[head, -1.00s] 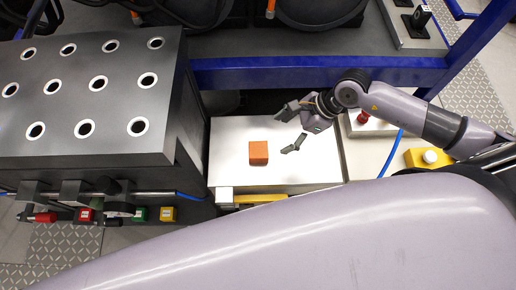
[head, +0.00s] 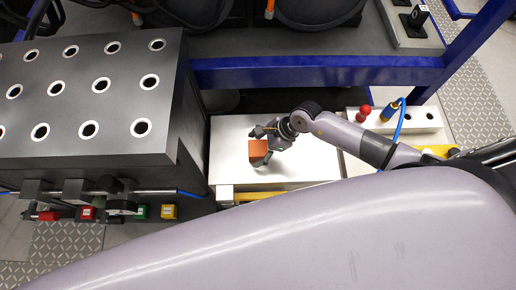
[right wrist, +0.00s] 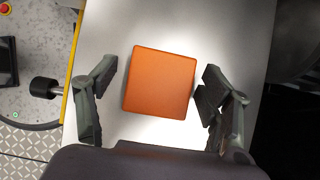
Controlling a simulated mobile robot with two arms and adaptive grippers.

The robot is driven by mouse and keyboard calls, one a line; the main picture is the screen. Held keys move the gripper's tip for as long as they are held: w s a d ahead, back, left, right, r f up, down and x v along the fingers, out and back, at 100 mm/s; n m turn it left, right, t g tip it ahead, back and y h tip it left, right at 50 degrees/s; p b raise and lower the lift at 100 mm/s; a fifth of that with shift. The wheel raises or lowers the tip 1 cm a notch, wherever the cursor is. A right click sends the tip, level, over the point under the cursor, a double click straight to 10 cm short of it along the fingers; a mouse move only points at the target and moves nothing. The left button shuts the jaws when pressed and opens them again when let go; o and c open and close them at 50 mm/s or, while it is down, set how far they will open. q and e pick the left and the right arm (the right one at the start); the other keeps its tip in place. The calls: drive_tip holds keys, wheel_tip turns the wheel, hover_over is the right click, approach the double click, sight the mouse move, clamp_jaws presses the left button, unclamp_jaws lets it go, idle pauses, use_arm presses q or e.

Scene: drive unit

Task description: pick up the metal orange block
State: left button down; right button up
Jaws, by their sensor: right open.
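The orange block (head: 258,148) sits on a white work surface (head: 228,175) in the head view. In the right wrist view the orange block (right wrist: 160,82) lies between the two spread fingers of my right gripper (right wrist: 155,95). The right finger is close to the block's side, and a gap shows at the left finger. My right gripper (head: 262,145) is open, and its fingers are around the block's upper and lower sides in the head view. Whether a finger touches the block is hard to tell. My left gripper is not in view.
A dark box with several round holes (head: 110,120) stands left of the white surface. A blue beam (head: 320,72) runs behind it. A white box with a red knob (head: 364,110) stands at the right. A yellow strip (head: 262,196) lies along the front edge.

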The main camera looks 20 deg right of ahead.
drive_tip(key=shift+c, duration=0.5)
drive_tip(key=c, duration=1.4)
drive_tip(key=shift+c, duration=0.8)
drive_tip(key=shift+r, duration=0.15)
